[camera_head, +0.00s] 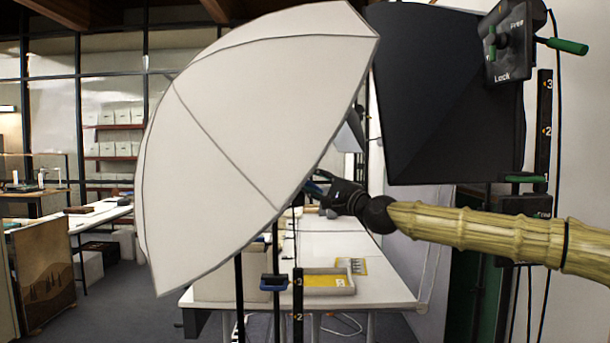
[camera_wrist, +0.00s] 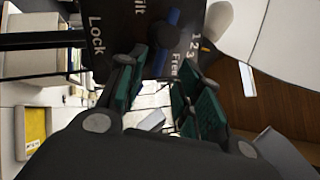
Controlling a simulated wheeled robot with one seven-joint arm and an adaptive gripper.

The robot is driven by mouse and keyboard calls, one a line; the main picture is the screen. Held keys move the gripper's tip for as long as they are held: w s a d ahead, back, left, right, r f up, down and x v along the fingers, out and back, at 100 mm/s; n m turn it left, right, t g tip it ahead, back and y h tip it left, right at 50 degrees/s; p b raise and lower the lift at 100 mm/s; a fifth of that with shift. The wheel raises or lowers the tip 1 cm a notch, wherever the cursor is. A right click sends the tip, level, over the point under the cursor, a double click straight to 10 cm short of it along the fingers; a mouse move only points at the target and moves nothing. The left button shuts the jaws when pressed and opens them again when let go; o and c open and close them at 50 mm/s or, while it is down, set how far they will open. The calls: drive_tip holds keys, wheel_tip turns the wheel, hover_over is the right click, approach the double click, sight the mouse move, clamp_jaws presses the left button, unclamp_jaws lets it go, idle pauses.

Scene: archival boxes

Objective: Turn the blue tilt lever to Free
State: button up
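The blue tilt lever (camera_wrist: 167,40) shows in the wrist view on a dark plate (camera_wrist: 120,30) lettered "Lock" and "Free", with part of a word reading "ilt". The lever lies nearer the "Free" lettering than "Lock", but its exact setting cannot be told. My gripper (camera_wrist: 162,78) is open, its two green-padded fingers apart with no object clearly held between them. The lower end of the lever appears near the gap between the fingertips; contact cannot be told. In the head view my gripper (camera_head: 318,186) is behind the right edge of the white umbrella, and the lever is mostly hidden.
The large white umbrella (camera_head: 240,130) stands close left of my gripper. A black softbox (camera_head: 440,95) and a "Free"/"Lock" plate with a green lever (camera_head: 567,46) are at right. Below are a white table (camera_head: 385,293), a yellow-lined tray (camera_head: 325,282) and a low blue clamp (camera_head: 272,284).

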sight(304, 178)
drive_tip(key=shift+p+x, duration=0.45)
drive_tip(key=shift+x, duration=1.65)
clamp_jaws()
